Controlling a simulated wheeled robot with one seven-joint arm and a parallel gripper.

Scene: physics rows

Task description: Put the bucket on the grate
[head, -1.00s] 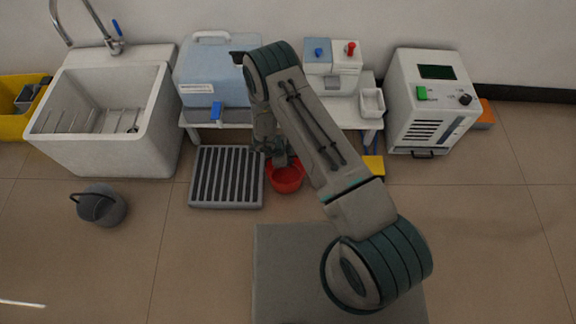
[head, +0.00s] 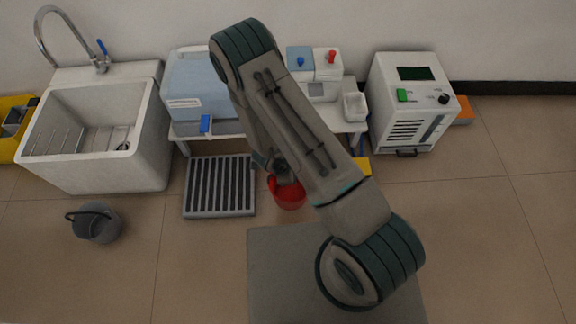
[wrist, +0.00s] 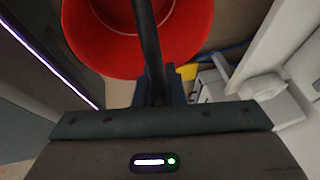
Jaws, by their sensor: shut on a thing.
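The red bucket (head: 290,195) is just right of the grate and partly hidden by my arm in the head view. In the wrist view the red bucket (wrist: 110,45) fills the upper part, with a dark bar crossing in front, seemingly its handle. My gripper (wrist: 155,88) is shut on the red bucket, apparently at that handle. In the head view my gripper (head: 282,175) is mostly hidden by the arm. The grate (head: 219,187), grey and slatted, lies on the floor with nothing on it. I cannot tell whether the bucket touches the floor.
A grey bucket (head: 98,224) with a dark handle stands on the floor at left. Behind are a white sink (head: 100,135), a low table (head: 238,130) with a blue container (head: 195,85), and a white machine (head: 410,100). Floor in front of the grate is clear.

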